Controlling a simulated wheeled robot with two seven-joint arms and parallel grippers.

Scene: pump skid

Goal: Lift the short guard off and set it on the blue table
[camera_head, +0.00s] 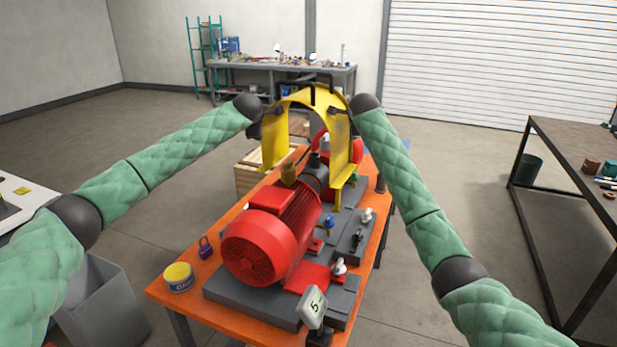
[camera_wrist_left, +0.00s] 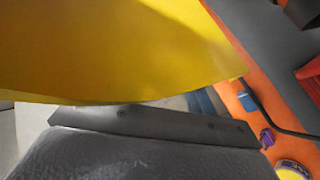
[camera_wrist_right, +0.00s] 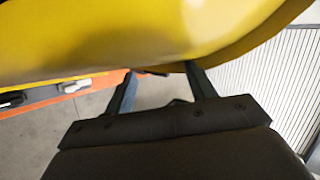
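The short guard is a yellow arched sheet (camera_head: 342,125) with black handles on top. It stands upright over the coupling area between the red motor (camera_head: 268,238) and the red pump part behind it. I cannot tell whether its feet touch the base. My left gripper (camera_head: 262,122) is at the guard's left side; in the left wrist view yellow sheet (camera_wrist_left: 100,50) hides most of its fingers. My right gripper (camera_wrist_right: 160,80) is at the right side; its two fingers show apart, their tips partly behind the yellow sheet (camera_wrist_right: 140,35).
The orange skid table (camera_head: 215,285) carries a grey base, a yellow tin (camera_head: 178,277) and a purple padlock (camera_head: 205,248). A wooden crate (camera_head: 247,180) stands behind it. A dark table (camera_head: 570,150) is at right, a grey bin (camera_head: 100,305) at left. Floor between is clear.

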